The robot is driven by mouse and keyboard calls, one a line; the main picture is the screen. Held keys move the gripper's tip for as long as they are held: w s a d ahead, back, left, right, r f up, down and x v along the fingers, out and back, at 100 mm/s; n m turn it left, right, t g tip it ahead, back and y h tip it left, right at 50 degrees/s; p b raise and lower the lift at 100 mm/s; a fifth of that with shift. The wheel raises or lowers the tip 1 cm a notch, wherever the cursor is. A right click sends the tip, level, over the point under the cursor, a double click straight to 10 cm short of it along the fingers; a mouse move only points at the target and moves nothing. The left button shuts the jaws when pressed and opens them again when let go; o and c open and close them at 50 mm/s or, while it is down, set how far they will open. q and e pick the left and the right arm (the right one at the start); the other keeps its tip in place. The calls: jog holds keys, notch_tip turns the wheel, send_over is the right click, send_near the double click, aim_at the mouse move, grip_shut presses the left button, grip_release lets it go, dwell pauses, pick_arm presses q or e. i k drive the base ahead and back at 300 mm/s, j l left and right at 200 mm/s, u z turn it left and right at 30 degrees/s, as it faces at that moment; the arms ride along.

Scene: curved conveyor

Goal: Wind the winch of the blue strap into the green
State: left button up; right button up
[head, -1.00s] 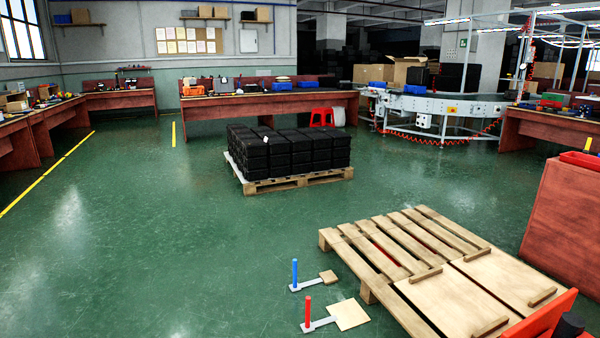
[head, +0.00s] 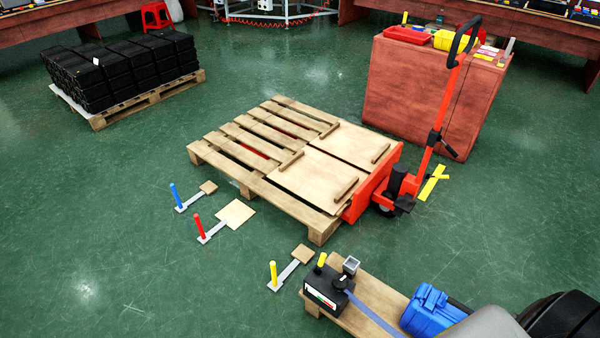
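The winch (head: 325,287) is a black box at the bottom centre of the head view, on a wooden board (head: 372,288). A small label with green and red on it (head: 321,297) is on its front; I cannot read any pointer. A yellow knob (head: 321,259) and a small grey square cup-like part (head: 350,265) stand on top. The blue strap (head: 377,314) runs from the winch down to the right and leaves the picture at the bottom edge. Neither gripper shows.
A pallet (head: 232,157) with plywood panels sits on a red pallet jack (head: 375,185). Blue (head: 175,195), red (head: 199,227) and yellow (head: 274,275) posts stand left. A blue case (head: 430,311) lies right of the winch.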

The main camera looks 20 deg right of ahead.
aim_at(340, 281)
jog(key=z, duration=0.95)
